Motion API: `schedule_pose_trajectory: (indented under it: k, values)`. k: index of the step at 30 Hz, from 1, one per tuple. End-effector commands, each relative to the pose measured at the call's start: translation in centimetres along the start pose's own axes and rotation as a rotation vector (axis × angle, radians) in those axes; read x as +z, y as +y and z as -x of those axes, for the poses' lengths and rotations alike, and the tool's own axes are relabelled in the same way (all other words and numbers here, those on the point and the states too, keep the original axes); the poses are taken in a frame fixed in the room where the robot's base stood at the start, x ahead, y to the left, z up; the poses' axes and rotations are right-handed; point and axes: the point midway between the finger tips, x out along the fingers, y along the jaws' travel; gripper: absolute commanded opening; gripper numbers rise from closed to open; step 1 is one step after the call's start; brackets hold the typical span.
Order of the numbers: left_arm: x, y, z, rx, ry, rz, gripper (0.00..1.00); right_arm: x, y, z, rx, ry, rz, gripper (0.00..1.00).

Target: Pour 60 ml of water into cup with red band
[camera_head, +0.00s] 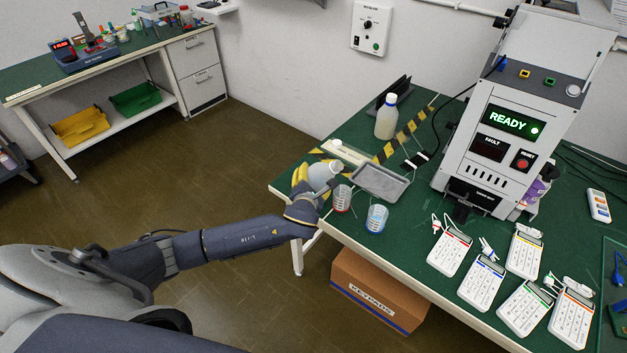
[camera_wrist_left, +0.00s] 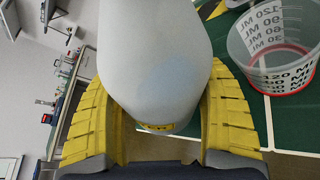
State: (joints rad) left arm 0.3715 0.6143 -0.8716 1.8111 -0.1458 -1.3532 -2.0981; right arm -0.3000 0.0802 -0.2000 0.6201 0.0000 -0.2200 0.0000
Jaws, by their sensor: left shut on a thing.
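My left gripper (camera_head: 303,181) has yellow fingers shut around a pale, translucent bottle (camera_head: 320,175). The bottle is tilted, its white-capped or light end (camera_head: 336,166) towards the right, just above and behind the red-banded cup. In the left wrist view, the bottle (camera_wrist_left: 155,60) fills the middle between the yellow fingers (camera_wrist_left: 160,130). The cup with red band (camera_head: 342,198) is clear and stands near the table's left edge; it also shows in the left wrist view (camera_wrist_left: 275,50) with ml marks. I see no stream, and the cup's water level cannot be told. My right gripper is out of view.
A blue-banded cup (camera_head: 376,218) stands close at right. A grey tray (camera_head: 381,182) lies behind the cups. Another pale bottle with a blue cap (camera_head: 386,118) stands farther back. Several keypads (camera_head: 482,281) and the tester reading READY (camera_head: 512,121) occupy the right side.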

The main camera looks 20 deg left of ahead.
Motion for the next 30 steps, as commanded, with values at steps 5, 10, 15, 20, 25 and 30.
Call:
schedule_pose_trajectory:
  k: [5, 10, 15, 20, 25, 30]
  values:
    - [0.02, 0.17, -0.05, 0.009, -0.001, -0.017, 0.29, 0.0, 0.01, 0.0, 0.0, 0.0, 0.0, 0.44]
    - [0.02, 0.16, -0.05, 0.008, -0.001, -0.016, 0.29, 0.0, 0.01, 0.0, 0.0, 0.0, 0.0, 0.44]
    - [-0.07, 0.23, -0.08, 0.013, 0.0, -0.029, 0.29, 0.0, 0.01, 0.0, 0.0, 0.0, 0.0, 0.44]
    - [-0.24, 0.39, -0.15, 0.024, 0.002, -0.053, 0.29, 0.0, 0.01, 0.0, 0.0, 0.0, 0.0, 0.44]
    - [-0.29, 0.44, -0.16, 0.027, 0.002, -0.062, 0.29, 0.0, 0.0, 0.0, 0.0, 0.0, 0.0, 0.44]
    - [-0.29, 0.44, -0.16, 0.027, 0.002, -0.062, 0.29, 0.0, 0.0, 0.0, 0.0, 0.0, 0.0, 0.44]
